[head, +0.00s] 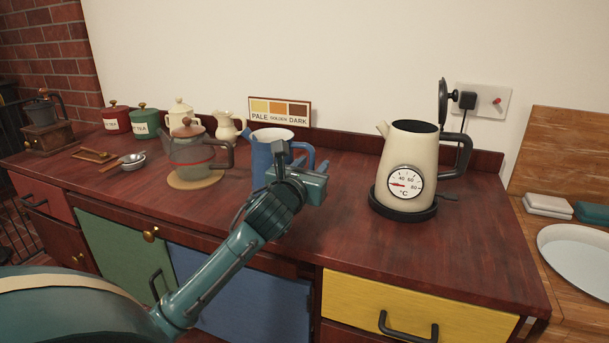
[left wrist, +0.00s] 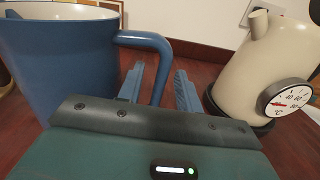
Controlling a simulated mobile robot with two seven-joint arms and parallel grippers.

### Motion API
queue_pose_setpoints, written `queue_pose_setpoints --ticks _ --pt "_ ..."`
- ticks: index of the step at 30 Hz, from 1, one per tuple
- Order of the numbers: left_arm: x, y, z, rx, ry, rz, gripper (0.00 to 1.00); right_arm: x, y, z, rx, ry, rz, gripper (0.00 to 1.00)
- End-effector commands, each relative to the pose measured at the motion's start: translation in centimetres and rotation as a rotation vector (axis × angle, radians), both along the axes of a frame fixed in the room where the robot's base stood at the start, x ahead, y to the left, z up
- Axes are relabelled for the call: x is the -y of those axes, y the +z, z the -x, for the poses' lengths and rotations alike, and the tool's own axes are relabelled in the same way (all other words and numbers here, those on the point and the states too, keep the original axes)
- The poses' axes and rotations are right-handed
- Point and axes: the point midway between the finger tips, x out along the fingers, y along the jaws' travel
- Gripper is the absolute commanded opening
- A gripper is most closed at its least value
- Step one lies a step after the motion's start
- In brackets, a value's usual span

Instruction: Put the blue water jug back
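The blue water jug (head: 260,155), with a pale inside, stands on the dark red wooden counter, its base hidden behind my left gripper in the head view. Its loop handle is on the right side. My left gripper (head: 292,158) is at the handle side of the jug. In the left wrist view the jug (left wrist: 55,65) fills the left. The two blue-grey fingers of the left gripper (left wrist: 158,88) are apart, with the lower part of the handle between them and gaps visible on both sides. My right gripper is in neither view.
A cream kettle (head: 405,150) with a dial stands on a black base to the right, its lid raised. A grey teapot (head: 190,150) sits on a round mat to the left. Behind are a small cream jug (head: 226,127), canisters and a colour sign (head: 280,111).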

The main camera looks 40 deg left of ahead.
Motion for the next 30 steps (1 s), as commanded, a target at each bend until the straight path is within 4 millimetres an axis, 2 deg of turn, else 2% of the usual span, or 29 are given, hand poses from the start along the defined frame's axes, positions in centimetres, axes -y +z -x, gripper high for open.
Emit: queue_pose_setpoints --ticks 5,12,18,23,30 --pt "0.8 0.0 2.6 -0.002 -0.002 -0.004 0.35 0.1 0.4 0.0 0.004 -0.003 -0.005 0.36" --pt "2.2 -0.1 7.6 -0.004 -0.003 -0.003 0.35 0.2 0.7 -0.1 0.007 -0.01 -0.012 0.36" --pt "3.0 -0.1 10.4 -0.003 -0.001 -0.001 0.35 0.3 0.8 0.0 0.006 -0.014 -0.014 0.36" --pt "3.3 -0.1 11.3 -0.003 -0.001 0.0 0.35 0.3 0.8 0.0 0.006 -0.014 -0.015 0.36" --pt "3.3 0.0 11.4 -0.001 -0.001 0.0 0.35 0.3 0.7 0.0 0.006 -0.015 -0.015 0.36"
